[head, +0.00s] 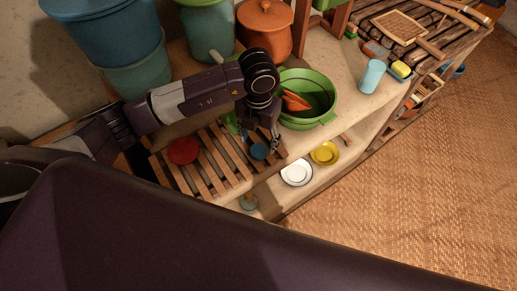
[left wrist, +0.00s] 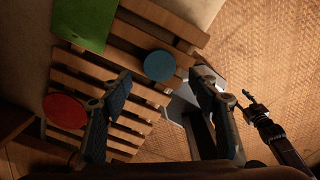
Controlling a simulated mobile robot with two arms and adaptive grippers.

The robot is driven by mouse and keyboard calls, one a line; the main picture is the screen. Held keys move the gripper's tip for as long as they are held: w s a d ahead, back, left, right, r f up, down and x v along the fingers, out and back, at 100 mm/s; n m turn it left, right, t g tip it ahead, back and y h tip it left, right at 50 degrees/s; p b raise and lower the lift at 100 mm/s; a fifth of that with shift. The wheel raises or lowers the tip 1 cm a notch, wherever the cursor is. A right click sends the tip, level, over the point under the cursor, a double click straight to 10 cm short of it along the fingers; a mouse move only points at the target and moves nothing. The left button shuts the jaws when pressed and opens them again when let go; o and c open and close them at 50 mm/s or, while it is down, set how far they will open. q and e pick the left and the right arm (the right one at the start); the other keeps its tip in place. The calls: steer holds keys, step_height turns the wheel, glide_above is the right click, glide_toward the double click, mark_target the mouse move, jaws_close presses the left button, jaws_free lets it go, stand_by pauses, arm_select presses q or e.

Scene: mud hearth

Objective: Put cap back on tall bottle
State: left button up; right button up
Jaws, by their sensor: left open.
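My left gripper (head: 261,138) points down over the slatted wooden rack at the counter's front edge. Its fingers are apart with nothing held between them. A round blue disc (head: 259,151), which may be a cap, lies just below the fingertips; the left wrist view shows it (left wrist: 159,66) beyond and between the tips. A red disc (head: 183,150) lies on the rack to the left, also in the left wrist view (left wrist: 65,111). I cannot make out a tall bottle for certain. What looks like my right gripper (left wrist: 252,103) shows small and dark in the left wrist view.
A green basin (head: 323,119) with orange pieces stands close right of my left gripper. Behind are a green container (head: 208,35) and an orange pot (head: 266,25). A white plate (head: 297,173) and yellow dish (head: 325,153) sit on the lower shelf. The woven floor is clear.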

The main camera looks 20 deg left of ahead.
mark_target(257, 152)
arm_select(q)
steer(key=f, duration=0.1)
steer(key=f+p, duration=0.1)
steer(key=f, duration=0.2)
steer(key=shift+s+f+p, duration=0.25)
steer(key=shift+s+p, duration=0.15)
steer(key=shift+f, duration=0.3)
arm_select(e)
steer(key=shift+s+r, duration=0.5)
steer(key=shift+r, duration=0.35)
arm_select(q)
steer(key=c, duration=0.8)
arm_select(e)
steer(key=shift+w, duration=0.2)
